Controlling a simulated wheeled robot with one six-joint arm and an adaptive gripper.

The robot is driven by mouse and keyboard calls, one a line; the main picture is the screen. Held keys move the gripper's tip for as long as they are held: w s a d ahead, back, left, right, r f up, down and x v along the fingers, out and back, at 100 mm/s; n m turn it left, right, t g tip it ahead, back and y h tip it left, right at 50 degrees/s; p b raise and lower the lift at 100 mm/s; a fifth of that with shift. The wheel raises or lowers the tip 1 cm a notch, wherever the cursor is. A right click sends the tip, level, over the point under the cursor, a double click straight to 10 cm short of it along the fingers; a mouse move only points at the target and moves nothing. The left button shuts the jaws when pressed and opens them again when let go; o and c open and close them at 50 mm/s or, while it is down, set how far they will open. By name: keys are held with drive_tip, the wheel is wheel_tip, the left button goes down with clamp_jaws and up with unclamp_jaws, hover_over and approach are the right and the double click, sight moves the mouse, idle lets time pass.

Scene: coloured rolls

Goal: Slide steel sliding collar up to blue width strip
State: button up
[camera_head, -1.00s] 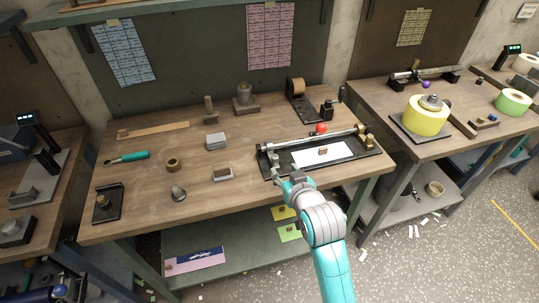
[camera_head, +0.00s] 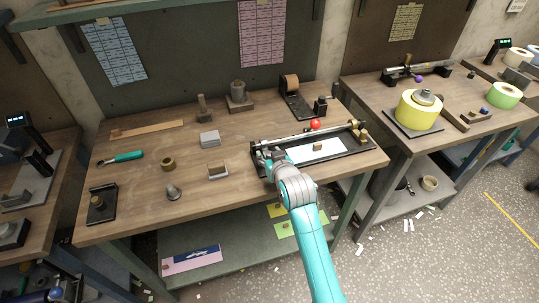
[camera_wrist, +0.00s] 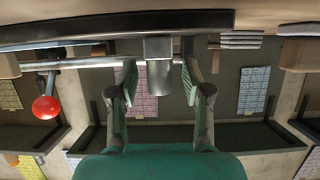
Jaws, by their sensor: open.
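The steel sliding collar (camera_wrist: 158,72) shows in the wrist view as a grey cylinder on a steel rod (camera_wrist: 82,63). My gripper (camera_wrist: 159,68) is open, with one finger on each side of the collar; I see gaps between the fingers and it. In the head view my gripper (camera_head: 268,156) is at the left end of the black tray (camera_head: 368,147), and the collar there is hidden or too small to tell. The rod (camera_head: 290,137) runs along the tray's back. I cannot make out the blue width strip in either view.
A red ball (camera_head: 315,124) stands by the rod and also shows in the wrist view (camera_wrist: 45,107). A white sheet (camera_head: 320,149) with a small block lies in the tray. A metal block (camera_head: 218,171) and a brown ring (camera_head: 168,163) lie to the left.

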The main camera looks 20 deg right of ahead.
clamp_jaws()
drive_tip(key=shift+d, duration=2.5)
unclamp_jaws()
drive_tip(key=v, duration=1.2)
